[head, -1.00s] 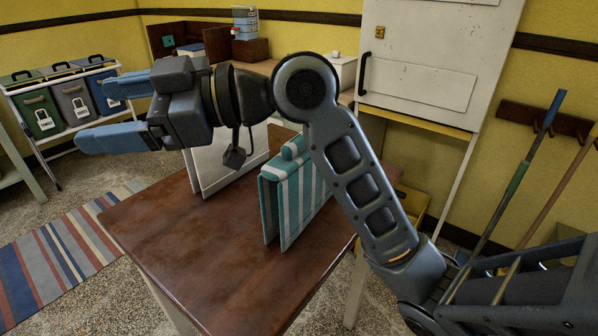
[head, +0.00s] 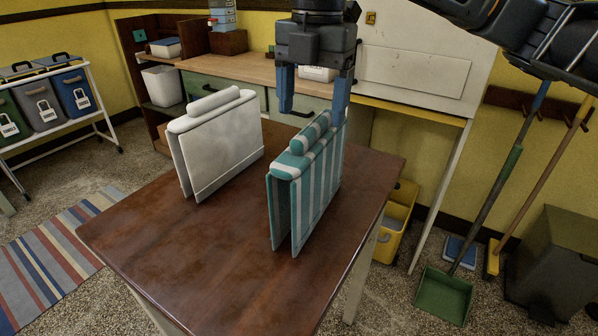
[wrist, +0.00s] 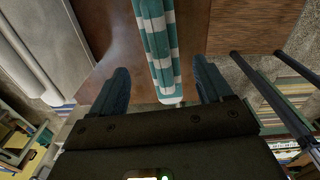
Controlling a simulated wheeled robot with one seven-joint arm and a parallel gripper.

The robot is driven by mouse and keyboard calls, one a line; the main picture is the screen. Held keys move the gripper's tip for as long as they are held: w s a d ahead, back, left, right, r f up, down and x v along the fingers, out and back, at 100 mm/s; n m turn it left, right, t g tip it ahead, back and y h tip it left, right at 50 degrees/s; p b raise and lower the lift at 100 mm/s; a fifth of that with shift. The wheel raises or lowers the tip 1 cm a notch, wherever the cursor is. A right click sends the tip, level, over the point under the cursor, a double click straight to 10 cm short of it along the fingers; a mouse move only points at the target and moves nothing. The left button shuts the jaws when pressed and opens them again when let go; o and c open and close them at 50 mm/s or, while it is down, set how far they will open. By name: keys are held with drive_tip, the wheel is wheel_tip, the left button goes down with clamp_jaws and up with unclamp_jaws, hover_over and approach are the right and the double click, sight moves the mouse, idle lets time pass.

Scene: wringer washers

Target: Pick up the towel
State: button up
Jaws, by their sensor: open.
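A teal-and-white striped towel (head: 306,185) stands folded like a tent on the brown table, with a rolled ridge along its top. A plain white towel (head: 217,146) of the same shape stands to its left. My gripper (head: 312,112) points down above the striped towel, open, with one blue finger to each side of its ridge. In the wrist view the striped towel (wrist: 157,45) lies between the two open fingers (wrist: 163,84), and neither finger clearly touches it. The white towel (wrist: 45,50) shows at the left there.
The wooden table (head: 200,255) has bare top in front of the towels. Behind it stand a counter (head: 235,72) and a white cabinet (head: 415,60). A yellow bucket (head: 397,220), a broom and a green dustpan (head: 443,296) are to the right. Lidded bins (head: 42,105) stand at the left.

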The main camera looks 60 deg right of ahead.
sight(313, 145)
drive_tip(key=shift+s+d+f, duration=0.1)
drive_tip(key=shift+d+f, duration=0.25)
drive_tip(key=shift+f, duration=0.3)
wheel_tip(313, 145, down, 7)
drive_tip(key=shift+r+b, duration=0.15)
drive_tip(key=shift+b, duration=0.2)
clamp_jaws()
idle(0.5)
